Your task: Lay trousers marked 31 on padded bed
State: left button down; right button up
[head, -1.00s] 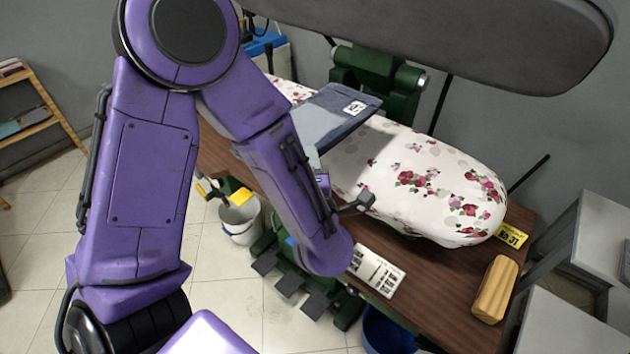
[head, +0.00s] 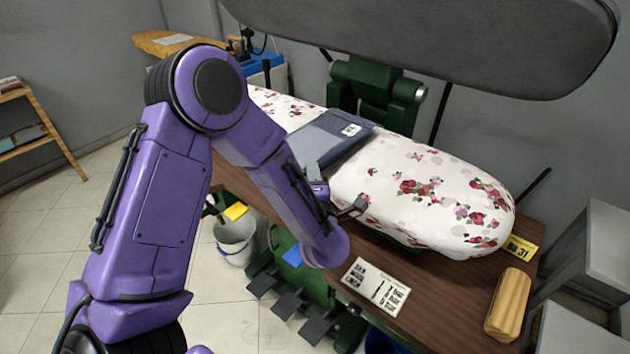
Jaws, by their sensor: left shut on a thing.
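Folded blue-grey trousers (head: 332,136) lie across the padded bed (head: 410,185), which has a white cover with red and pink flowers. A white tag with dark print sits on the trousers' far end; its number is too small to read. My left gripper (head: 318,184) is at the trousers' near edge, shut on them, and is partly hidden by my forearm. A yellow card (head: 521,248) reading No 31 lies on the wooden table beyond the bed's right end. My right gripper is not in view.
The grey upper press plate (head: 450,40) hangs above the bed. On the wooden table (head: 440,290) are a printed sheet (head: 376,287) and a yellowish block (head: 508,305). A white bucket (head: 235,240) and several dark pedals (head: 290,300) are below. A grey cabinet (head: 600,250) stands right.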

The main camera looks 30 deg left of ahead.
pick_arm(q)
jog(key=shift+w+f, duration=0.1)
jog(key=shift+f, duration=0.65)
jog(key=c, duration=0.9)
grip_release()
jog(key=b+v, duration=0.4)
jog(key=v, duration=0.8)
